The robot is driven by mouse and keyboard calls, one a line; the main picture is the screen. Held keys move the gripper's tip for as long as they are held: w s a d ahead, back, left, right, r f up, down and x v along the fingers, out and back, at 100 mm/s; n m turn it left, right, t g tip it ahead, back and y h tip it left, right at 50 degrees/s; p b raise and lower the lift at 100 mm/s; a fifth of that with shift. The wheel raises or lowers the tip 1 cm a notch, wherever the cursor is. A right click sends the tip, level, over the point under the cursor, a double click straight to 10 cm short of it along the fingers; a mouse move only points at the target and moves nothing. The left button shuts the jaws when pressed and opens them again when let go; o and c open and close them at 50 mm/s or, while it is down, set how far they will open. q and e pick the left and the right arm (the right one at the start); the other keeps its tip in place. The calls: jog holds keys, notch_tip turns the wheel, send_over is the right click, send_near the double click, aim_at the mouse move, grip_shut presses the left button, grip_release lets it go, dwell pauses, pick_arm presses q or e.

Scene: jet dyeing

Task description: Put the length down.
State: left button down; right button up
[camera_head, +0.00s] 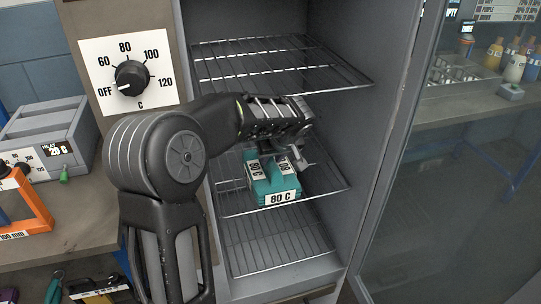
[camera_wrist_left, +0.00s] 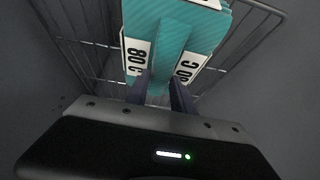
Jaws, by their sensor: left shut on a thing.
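The length is a teal folded piece of cloth (camera_head: 273,183) with white labels reading 80 C. It is inside the open grey cabinet, at the middle wire shelf (camera_head: 325,187). My left gripper (camera_head: 292,158) reaches in from the left and is shut on the raised middle part of the length. In the left wrist view the length (camera_wrist_left: 172,40) sits between the two dark fingers (camera_wrist_left: 162,92), with wire shelf bars around it. I cannot tell whether its underside touches the shelf. My right gripper is not in view.
An upper wire shelf (camera_head: 280,66) is above my left arm and a lower one (camera_head: 275,243) is below; both look empty. A dial (camera_head: 132,78) is on the panel at the left. A glass door (camera_head: 455,170) stands open at the right.

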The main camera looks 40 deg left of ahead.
pick_arm(q)
jog(key=c, duration=1.1)
grip_release()
jog(key=shift+v, duration=3.75)
